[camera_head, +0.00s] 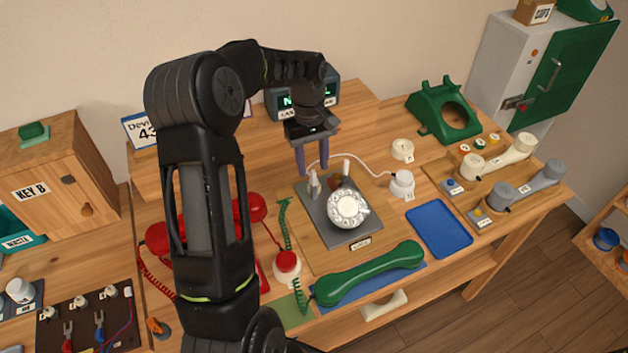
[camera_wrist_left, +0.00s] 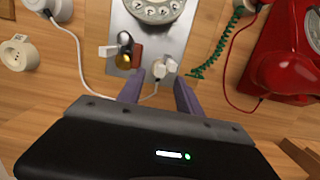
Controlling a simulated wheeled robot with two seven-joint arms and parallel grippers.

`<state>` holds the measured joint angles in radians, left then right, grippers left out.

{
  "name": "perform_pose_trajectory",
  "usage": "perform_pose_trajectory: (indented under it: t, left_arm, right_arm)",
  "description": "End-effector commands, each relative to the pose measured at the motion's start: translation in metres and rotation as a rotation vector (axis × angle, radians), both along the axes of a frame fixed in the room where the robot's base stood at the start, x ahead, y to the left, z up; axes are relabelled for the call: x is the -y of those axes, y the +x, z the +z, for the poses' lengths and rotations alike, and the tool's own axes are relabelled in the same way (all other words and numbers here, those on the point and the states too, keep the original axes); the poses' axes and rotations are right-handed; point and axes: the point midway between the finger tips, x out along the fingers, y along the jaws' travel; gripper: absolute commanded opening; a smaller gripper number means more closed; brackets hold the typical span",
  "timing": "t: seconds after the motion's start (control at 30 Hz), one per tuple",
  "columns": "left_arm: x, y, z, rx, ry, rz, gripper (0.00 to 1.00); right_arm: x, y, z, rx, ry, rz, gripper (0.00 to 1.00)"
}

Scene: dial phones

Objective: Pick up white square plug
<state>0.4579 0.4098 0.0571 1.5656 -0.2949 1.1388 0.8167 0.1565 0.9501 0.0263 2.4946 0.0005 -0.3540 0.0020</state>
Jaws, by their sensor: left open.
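A white plug (camera_head: 314,184) stands at the back left corner of the grey dial-phone plate (camera_head: 372,226). In the left wrist view, this white, blocky plug (camera_wrist_left: 165,67) lies just beyond and between my fingertips. My left gripper (camera_head: 312,169) is open and points down over it, with purple fingers on either side; the left wrist view shows them too (camera_wrist_left: 159,82). A second small white block (camera_head: 346,166) stands at the plate's back right, also seen in the left wrist view (camera_wrist_left: 108,50). I cannot tell whether the fingers touch the plug. My right gripper is out of view.
A white dial (camera_head: 348,208) sits on the plate, with a dark and brass part (camera_wrist_left: 125,44) by its back edge. A white cord runs to a round white socket (camera_head: 402,185). A green handset (camera_head: 370,272) lies in front; red phone parts (camera_head: 250,207) are left.

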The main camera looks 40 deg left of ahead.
Motion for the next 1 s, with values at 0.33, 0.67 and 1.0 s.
perform_pose_trajectory:
  t: [0.33,0.67,1.0]
  left_arm:
    - [0.006,-0.004,-0.041,-0.001,0.0,0.0,0.42]
    - [0.006,-0.003,-0.041,0.0,0.0,0.0,0.42]
    - [0.005,-0.003,-0.041,0.0,0.001,0.0,0.35]
  right_arm:
    - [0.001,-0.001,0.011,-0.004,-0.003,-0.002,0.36]
    - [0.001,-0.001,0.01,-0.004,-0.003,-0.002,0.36]
    - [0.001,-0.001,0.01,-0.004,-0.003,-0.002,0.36]
